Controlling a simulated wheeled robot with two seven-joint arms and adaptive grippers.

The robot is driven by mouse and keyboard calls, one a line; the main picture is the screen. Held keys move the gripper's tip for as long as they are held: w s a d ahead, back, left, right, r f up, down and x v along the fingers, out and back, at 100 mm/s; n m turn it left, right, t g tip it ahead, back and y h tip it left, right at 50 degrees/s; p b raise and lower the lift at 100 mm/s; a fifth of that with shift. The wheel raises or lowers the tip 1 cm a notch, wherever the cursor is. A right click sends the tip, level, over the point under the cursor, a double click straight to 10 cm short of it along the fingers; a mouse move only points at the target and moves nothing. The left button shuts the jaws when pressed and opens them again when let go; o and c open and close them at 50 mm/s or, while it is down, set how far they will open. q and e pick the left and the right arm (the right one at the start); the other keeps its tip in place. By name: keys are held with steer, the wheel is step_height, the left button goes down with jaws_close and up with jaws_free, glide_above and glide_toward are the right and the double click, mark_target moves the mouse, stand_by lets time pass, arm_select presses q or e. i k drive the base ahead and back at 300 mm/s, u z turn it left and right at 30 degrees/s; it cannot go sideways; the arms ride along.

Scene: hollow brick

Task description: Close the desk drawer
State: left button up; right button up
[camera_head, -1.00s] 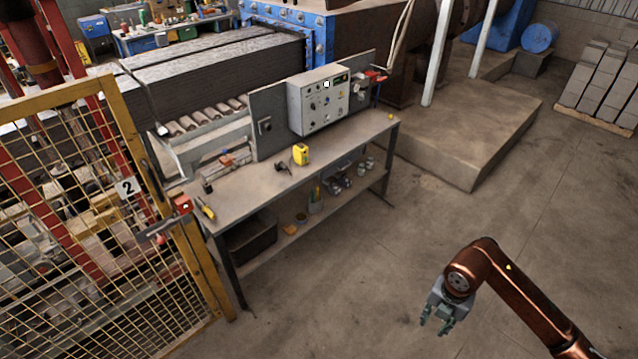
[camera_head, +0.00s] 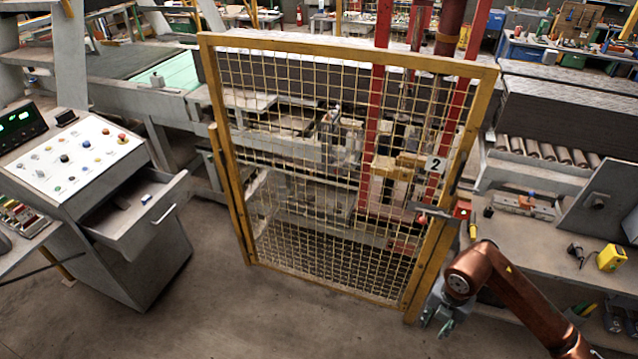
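The desk is a grey control console (camera_head: 75,190) at the left. Its drawer (camera_head: 135,213) stands pulled out, with a light bar handle (camera_head: 163,214) on its front and a small dark item inside. My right gripper (camera_head: 437,323) hangs at the lower right, in front of the yellow gate's foot, far from the drawer. Its fingers look apart and hold nothing that I can see. My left gripper is not in view.
A yellow mesh gate (camera_head: 340,170) marked 2 stands between the console and a workbench (camera_head: 520,232) at the right. My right arm is in front of that bench. The floor (camera_head: 250,315) before the console and gate is clear.

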mark_target(128, 233)
steer(key=u, duration=1.1)
steer(key=i, duration=0.3)
